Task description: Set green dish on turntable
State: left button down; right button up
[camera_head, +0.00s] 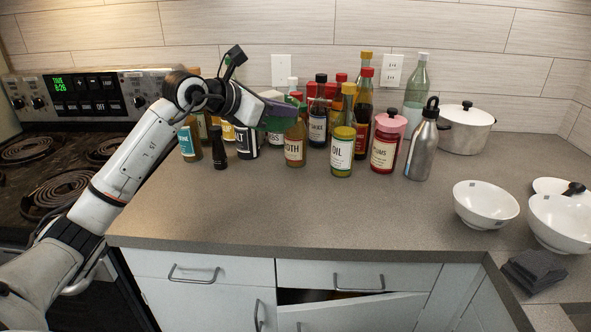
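A flat green piece (283,120) with a purplish edge sits at the end of my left gripper (266,108), tilted and above the counter. I take it for the green dish. The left gripper appears shut on it, though its fingertips are mostly hidden. It is in front of and over the back row of bottles and jars, close to the broth bottle (295,146). I cannot make out a turntable; crowded bottles hide the counter behind the dish. My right gripper is not in view.
An oil jar (341,155), a pink-lidded jar (386,148) and a steel flask (421,146) stand right of the gripper. A pot (464,130) and white bowls (486,204) are further right. The stove (50,165) is at left. The front counter (320,215) is clear.

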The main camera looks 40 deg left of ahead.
pick_arm(q)
notch_tip(320, 180, down, 17)
jog(key=shift+f+p, duration=0.1)
jog(key=shift+p, duration=0.55)
jog(key=c, duration=2.4)
grip_release()
jog(key=shift+s+f, duration=0.1)
jog(key=shift+f, duration=0.15)
jog(key=shift+c, duration=0.2)
jog(key=o, duration=0.4)
jog(key=shift+o, duration=0.2)
jog(key=shift+r, duration=0.15)
